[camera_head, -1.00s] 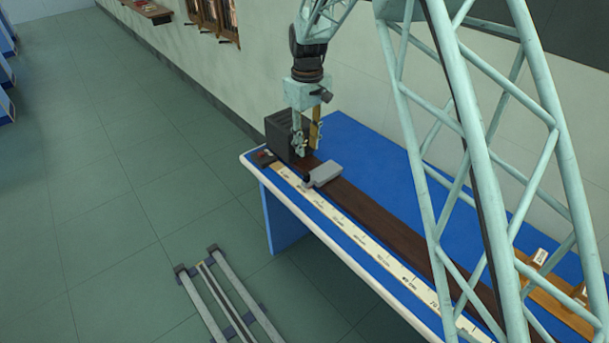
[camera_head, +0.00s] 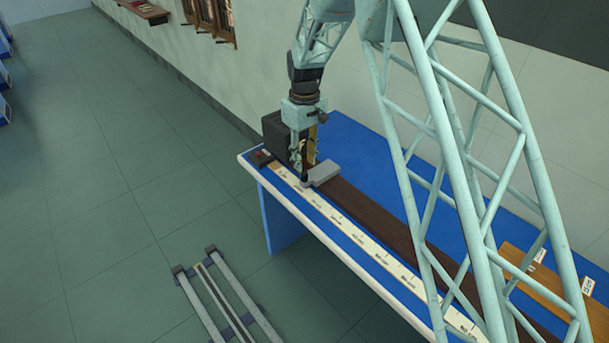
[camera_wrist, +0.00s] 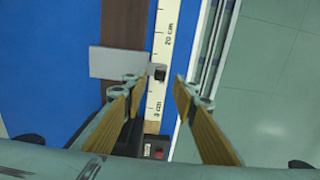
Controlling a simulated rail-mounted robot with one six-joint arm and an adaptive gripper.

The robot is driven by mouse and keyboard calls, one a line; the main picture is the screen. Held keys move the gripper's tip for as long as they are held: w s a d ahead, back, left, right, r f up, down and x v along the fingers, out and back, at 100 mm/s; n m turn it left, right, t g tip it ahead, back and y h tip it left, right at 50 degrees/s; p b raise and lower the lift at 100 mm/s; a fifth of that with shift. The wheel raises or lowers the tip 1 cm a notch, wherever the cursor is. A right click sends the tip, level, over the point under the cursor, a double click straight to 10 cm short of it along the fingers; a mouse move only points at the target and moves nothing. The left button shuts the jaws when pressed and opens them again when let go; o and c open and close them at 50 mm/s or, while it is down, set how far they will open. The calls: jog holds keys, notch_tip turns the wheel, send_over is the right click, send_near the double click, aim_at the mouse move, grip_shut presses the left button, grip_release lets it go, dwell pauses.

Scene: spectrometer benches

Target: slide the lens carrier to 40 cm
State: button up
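The lens carrier (camera_head: 322,173) is a grey block on the dark rail (camera_head: 370,212). In the wrist view it shows as a pale grey plate (camera_wrist: 115,62) across the rail, with a small black knob (camera_wrist: 159,73) at its right, over the white scale (camera_wrist: 168,30). The knob lies below the "20 cm" mark in that view; its exact reading is not clear. My gripper (camera_head: 304,172) is low beside the carrier's near-left end. In the wrist view my gripper (camera_wrist: 159,88) is open, its fingers on either side of the knob line, with clear space between them.
A black box (camera_head: 276,135) stands at the rail's far end, close to my gripper. A wooden board with white labels (camera_head: 540,255) lies on the blue bench (camera_head: 352,140) at right. A metal rail frame (camera_head: 215,295) is on the floor. The rail beyond the carrier looks free.

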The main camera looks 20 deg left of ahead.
aim_at(304, 173)
jog(key=shift+f, duration=3.35)
grip_shut()
